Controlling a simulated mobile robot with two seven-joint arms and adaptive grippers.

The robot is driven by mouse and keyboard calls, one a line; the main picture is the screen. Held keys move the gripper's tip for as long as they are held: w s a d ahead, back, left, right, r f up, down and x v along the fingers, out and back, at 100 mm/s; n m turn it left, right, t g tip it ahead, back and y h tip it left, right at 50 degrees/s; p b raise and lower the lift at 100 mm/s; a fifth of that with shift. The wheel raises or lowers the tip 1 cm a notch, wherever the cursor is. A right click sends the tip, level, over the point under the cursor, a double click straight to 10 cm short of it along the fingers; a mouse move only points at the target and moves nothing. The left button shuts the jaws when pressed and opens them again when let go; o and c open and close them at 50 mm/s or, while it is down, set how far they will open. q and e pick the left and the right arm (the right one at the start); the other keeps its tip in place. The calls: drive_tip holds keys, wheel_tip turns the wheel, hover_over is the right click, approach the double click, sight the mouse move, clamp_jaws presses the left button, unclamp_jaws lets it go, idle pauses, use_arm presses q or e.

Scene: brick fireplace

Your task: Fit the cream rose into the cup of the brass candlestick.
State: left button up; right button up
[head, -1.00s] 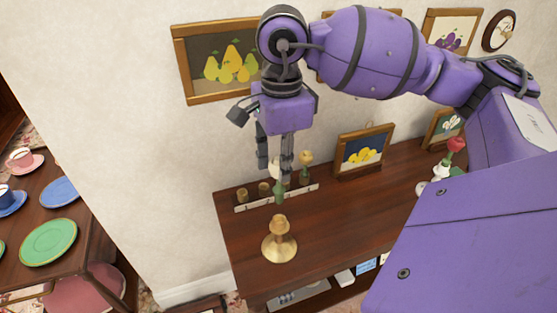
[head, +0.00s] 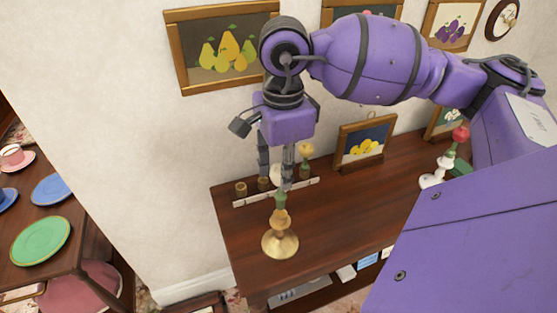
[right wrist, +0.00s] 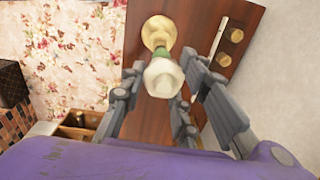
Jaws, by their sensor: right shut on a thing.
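The brass candlestick (head: 280,243) stands upright near the left front of the brown wooden top. The cream rose (head: 276,175) has a green lower part (head: 280,200) that points down right at the candlestick's cup. I cannot tell whether it is inside the cup or just above it. My right gripper (head: 277,179) is shut on the cream rose above the candlestick. In the right wrist view, the rose (right wrist: 164,78) is between the fingers (right wrist: 162,68), with the candlestick (right wrist: 158,32) beyond it. My left gripper is not in view.
Behind the candlestick is a pale rack (head: 243,201) with several small cups and a yellow rose (head: 305,150). A framed lemon picture (head: 363,143) stands at the back. A white holder with a red rose (head: 460,134) is at the right. Plates lie on another table at left.

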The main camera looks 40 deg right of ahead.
sight(280, 197)
drive_tip(key=shift+f, duration=0.65)
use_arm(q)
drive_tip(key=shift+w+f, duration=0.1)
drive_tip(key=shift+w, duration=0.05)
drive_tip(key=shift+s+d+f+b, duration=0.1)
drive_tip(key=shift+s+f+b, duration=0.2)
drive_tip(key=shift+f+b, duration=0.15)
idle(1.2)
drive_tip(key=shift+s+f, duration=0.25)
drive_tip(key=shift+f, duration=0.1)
use_arm(e)
drive_tip(key=shift+f, duration=0.45)
use_arm(q)
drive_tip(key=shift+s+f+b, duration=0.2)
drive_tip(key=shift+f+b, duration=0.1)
drive_tip(key=shift+b, duration=0.1)
use_arm(e)
drive_tip(key=shift+f, duration=0.25)
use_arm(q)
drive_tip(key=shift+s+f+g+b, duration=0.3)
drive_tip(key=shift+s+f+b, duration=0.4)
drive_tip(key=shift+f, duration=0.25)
use_arm(e)
drive_tip(key=shift+f, duration=1.1)
drive_tip(key=o, duration=1)
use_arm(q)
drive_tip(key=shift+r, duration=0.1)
use_arm(e)
drive_tip(key=shift+o, duration=0.2)
